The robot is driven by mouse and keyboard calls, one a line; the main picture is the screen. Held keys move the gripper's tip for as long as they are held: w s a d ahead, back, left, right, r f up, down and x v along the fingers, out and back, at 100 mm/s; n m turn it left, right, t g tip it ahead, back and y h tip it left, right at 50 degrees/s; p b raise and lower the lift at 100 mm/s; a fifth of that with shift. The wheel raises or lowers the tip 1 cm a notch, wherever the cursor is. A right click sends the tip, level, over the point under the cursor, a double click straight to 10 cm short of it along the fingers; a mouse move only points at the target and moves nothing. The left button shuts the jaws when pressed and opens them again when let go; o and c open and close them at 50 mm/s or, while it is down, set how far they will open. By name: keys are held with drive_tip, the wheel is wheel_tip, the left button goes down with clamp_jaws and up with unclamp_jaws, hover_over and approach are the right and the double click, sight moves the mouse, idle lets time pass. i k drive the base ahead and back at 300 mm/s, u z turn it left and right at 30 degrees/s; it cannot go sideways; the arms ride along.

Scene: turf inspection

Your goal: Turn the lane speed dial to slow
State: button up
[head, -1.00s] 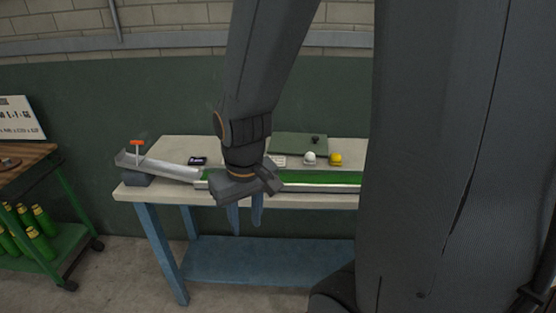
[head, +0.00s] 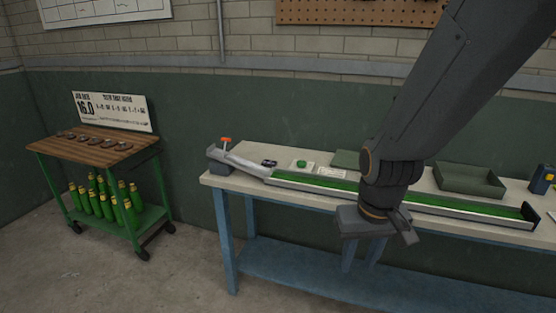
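I cannot make out a clearly marked speed dial. A small round green piece (head: 301,163) lies on a pale plate at the back of the bench; whether it is the dial is too small to tell. The long green lane (head: 320,184) with pale rails runs along the bench, with a metal ramp (head: 245,163) and red-topped handle (head: 226,140) at its left end. My gripper (head: 362,254) hangs in front of the bench, right of the green piece and apart from it. Its two fingers point down with an empty gap. My arm hides part of the lane.
The bench (head: 222,181) also holds a small dark device (head: 269,162), a white card (head: 331,171) and a dark green tray (head: 470,180). A wooden-topped cart (head: 75,147) with green bottles stands left. Floor between cart and bench is clear.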

sight(300, 163)
drive_tip(key=u, duration=0.6)
drive_tip(key=i, duration=0.55)
drive_tip(key=u, duration=0.7)
drive_tip(key=i, duration=0.65)
drive_tip(key=z, duration=0.7)
drive_tip(key=i, duration=0.7)
drive_tip(key=z, duration=0.8)
